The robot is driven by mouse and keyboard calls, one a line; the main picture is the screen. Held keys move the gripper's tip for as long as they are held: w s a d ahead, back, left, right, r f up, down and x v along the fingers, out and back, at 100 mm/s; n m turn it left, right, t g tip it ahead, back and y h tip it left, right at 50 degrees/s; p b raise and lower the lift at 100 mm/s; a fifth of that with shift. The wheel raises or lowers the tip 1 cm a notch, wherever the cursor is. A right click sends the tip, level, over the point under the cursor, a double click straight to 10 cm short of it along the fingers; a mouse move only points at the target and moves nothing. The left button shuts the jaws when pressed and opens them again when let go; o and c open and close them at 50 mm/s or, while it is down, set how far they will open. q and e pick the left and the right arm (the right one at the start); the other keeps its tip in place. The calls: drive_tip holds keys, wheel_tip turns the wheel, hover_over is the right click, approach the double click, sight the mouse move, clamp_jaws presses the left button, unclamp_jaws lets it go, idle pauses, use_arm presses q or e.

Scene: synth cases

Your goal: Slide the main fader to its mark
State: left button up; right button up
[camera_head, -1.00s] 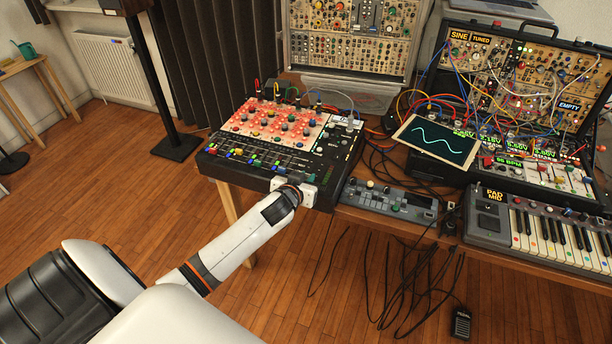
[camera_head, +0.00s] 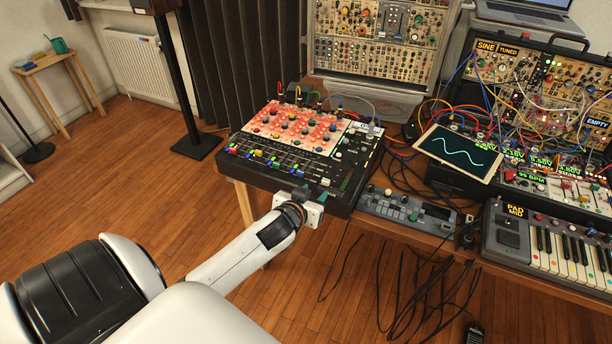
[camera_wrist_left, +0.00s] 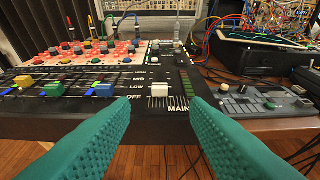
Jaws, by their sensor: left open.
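The mixer (camera_head: 235,179) is a black console with red and white panels on the table. Its main fader is a white cap (camera_wrist_left: 159,89) above the "MAIN" label in the left wrist view, beside the LOW and OFF scale words, toward the OFF end. It also shows small in the head view (camera_head: 325,182). My left gripper (camera_wrist_left: 161,104) is open, its teal fingers spread left and right in front of the cap, apart from it. In the head view, the left gripper (camera_head: 311,196) is at the mixer's front edge. My right gripper is not in view.
Blue, green and yellow fader caps (camera_wrist_left: 103,90) stand left of the main fader. A small grey device (camera_head: 405,208) lies right of the mixer, with a tilted screen (camera_head: 455,150) and a keyboard (camera_head: 550,240) farther right. Cables hang below the table's front edge.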

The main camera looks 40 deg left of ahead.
use_arm(q)
drive_tip(key=shift+v, duration=2.1)
drive_tip(key=shift+f, duration=0.1)
